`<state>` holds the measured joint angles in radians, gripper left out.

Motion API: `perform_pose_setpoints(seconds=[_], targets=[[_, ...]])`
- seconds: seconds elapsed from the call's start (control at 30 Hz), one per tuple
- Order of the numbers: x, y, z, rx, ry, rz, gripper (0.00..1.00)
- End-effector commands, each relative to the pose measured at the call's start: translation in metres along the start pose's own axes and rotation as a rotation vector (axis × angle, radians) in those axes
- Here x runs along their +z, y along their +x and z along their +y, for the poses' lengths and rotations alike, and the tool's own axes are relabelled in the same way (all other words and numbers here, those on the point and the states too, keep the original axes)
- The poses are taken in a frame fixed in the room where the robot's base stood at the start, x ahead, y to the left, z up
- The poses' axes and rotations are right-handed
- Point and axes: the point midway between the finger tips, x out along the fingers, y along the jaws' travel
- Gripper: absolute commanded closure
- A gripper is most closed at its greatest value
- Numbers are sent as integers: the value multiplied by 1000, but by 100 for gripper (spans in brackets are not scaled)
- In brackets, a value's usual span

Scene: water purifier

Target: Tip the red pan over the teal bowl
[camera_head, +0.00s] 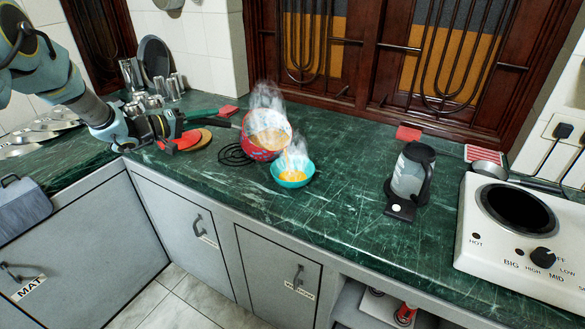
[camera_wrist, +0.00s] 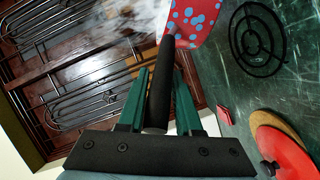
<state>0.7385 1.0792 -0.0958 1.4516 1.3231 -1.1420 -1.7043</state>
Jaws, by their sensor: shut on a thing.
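The red pan (camera_head: 264,146), with blue spots on its outside, is held tilted in the air, its mouth toward the front right. Steam rises from it and yellowish contents show inside. The teal bowl (camera_head: 293,180) stands on the counter just below and right of the pan's rim. Yellow-orange food lies in the bowl, with steam between pan and bowl. My gripper (camera_head: 215,117) is shut on the pan's black handle. In the wrist view the handle (camera_wrist: 158,90) runs between my green fingers, and part of the red pan (camera_wrist: 196,18) shows at the top.
A black coil trivet (camera_head: 233,155) lies left of the pan. A red lid (camera_head: 180,141) and a round brown mat (camera_head: 203,138) lie nearby. A kettle (camera_head: 411,172) and a white stove (camera_head: 520,230) stand to the right. The counter between bowl and kettle is clear.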

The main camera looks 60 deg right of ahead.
Motion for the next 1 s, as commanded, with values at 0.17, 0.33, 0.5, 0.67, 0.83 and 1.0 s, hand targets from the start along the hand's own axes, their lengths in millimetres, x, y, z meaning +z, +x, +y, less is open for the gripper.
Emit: perform_pose_setpoints(seconds=[0.17,0.33,0.5,0.67,0.83,1.0], targets=[[-1,0,4,5,16,3,100],[0,0,6,3,32,4,100],[0,0,7,3,44,5,100],[0,0,8,2,52,6,100],[0,0,10,1,62,7,100],[0,0,11,1,68,8,100]])
